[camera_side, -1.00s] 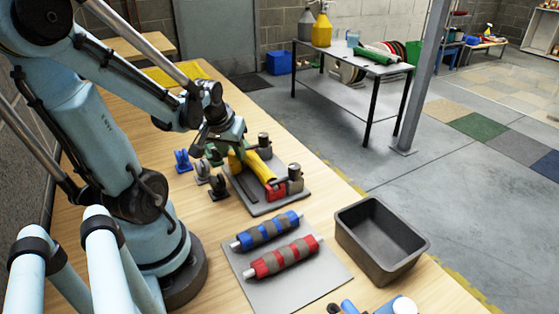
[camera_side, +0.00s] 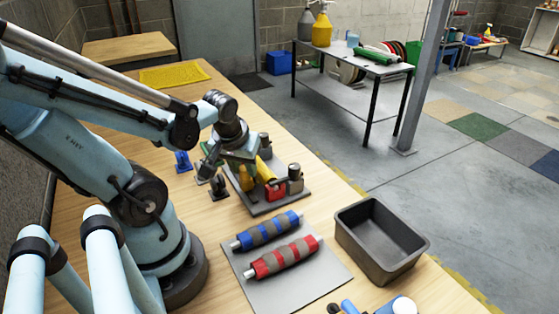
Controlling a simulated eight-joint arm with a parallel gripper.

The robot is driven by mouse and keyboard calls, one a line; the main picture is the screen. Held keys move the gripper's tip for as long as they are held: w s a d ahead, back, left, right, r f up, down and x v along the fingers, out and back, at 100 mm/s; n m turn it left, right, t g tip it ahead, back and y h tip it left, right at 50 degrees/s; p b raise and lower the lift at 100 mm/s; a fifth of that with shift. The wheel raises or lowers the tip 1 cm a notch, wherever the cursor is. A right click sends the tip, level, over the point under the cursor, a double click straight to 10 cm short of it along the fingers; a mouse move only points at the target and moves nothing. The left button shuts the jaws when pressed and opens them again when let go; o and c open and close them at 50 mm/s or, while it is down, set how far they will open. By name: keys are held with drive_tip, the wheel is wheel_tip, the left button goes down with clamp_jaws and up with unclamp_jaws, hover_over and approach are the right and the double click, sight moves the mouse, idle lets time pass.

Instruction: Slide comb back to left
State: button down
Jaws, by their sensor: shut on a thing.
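My gripper (camera_side: 246,176) is low over the grey fixture plate (camera_side: 262,209), at the left side of a yellow roller (camera_side: 265,171). It is shut on a small yellow piece (camera_side: 246,181), which I take to be the comb. The wrist hides its upper part and the fingertips are too small to see clearly. The roller lies between two grey posts, the nearer one (camera_side: 295,174) beside a red block (camera_side: 273,190). I cannot tell whether the comb touches the roller.
Small dark and blue stands (camera_side: 183,160) stand left of the fixture. Blue (camera_side: 270,230) and red (camera_side: 284,258) rollers with grey bands lie on a grey mat (camera_side: 262,291) in front. An empty dark bin (camera_side: 354,246) stands to their right, near the table's edge.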

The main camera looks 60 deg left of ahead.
drive_tip(key=shift+d, duration=1.9)
drive_tip(key=c, duration=0.8)
unclamp_jaws()
drive_tip(key=shift+v, duration=3.7)
